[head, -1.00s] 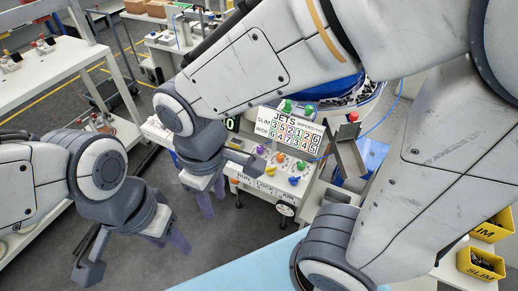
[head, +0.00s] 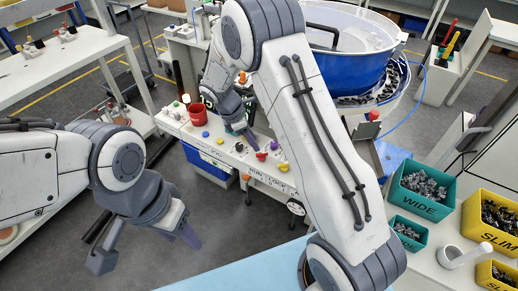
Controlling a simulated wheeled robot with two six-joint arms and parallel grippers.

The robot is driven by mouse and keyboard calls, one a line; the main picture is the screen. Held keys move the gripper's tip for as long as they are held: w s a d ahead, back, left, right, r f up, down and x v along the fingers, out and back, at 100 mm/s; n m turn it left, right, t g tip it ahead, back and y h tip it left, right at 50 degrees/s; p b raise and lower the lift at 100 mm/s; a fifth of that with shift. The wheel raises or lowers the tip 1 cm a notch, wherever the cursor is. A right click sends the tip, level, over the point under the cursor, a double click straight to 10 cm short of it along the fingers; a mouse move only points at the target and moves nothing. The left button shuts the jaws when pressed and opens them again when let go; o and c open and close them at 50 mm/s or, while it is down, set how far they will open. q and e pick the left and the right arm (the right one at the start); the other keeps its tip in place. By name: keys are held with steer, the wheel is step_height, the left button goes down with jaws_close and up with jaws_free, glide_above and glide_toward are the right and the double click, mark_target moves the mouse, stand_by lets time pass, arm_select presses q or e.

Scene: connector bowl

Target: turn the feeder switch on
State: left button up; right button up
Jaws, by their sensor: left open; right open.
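A white control console (head: 225,160) stands ahead, with coloured knobs on top, among them a red knob (head: 261,156), a yellow knob (head: 283,168) and a purple knob (head: 274,145). I cannot tell which control is the feeder switch. My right gripper (head: 248,137) is open and points down over the console top, close to the knobs; contact cannot be told. My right arm hides part of the console. My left gripper (head: 147,249) is open and empty over the floor, left of the console. The blue feeder bowl (head: 347,70) stands behind my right arm.
A red cup (head: 207,115) stands on the console's left part. Green bin (head: 424,190) and yellow bins (head: 490,215) with dark parts stand at the right, beside a white scoop (head: 464,256). A white bench (head: 60,75) is at the left. Grey floor is clear at front left.

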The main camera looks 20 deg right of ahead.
mark_target(262, 153)
steer(key=x, duration=0.5)
steer(key=shift+d+f+p, duration=0.1)
steer(key=shift+f+p, duration=0.25)
steer(key=shift+f, duration=0.05)
jaws_close()
